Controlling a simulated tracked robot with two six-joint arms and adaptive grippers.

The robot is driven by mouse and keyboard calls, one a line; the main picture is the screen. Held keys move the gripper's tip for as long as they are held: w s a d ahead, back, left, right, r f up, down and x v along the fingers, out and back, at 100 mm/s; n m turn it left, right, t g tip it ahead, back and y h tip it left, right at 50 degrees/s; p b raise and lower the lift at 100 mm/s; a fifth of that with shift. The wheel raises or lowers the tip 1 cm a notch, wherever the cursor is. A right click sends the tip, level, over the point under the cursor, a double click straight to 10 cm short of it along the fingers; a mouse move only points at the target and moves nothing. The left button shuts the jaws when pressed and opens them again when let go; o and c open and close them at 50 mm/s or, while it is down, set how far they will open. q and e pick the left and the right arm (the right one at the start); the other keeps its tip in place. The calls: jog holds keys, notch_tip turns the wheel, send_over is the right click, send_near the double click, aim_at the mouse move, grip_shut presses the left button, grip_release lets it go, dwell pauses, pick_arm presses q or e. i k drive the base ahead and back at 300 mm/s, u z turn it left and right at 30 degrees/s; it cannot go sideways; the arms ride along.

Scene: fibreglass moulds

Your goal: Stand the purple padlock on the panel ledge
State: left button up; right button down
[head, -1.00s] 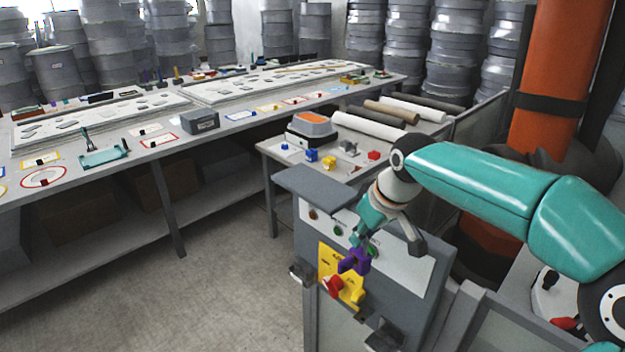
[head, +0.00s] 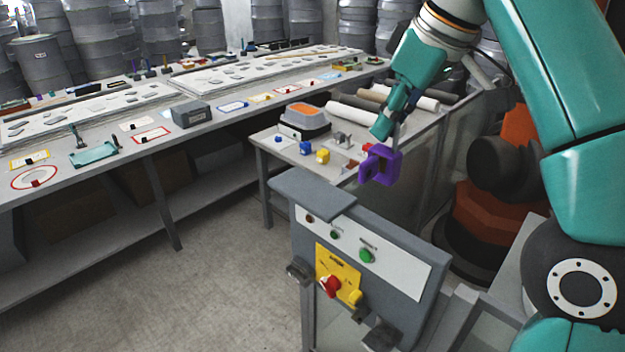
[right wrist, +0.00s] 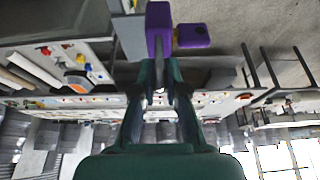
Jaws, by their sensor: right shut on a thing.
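The purple padlock (head: 386,164) hangs in the air above the right part of the control panel, clear of it. My right gripper (head: 384,130) is shut on it from above. In the right wrist view the padlock (right wrist: 158,32) sits between the fingertips (right wrist: 159,80), its second purple part sticking out to the right. The grey panel (head: 410,240) stands below. A flat grey ledge (head: 305,190) sticks out at its upper left and looks bare. My left gripper is not in view.
A long workbench runs left.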

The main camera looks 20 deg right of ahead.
aim_at(310, 189)
jog(key=i, duration=0.85)
jog(key=u, duration=0.05)
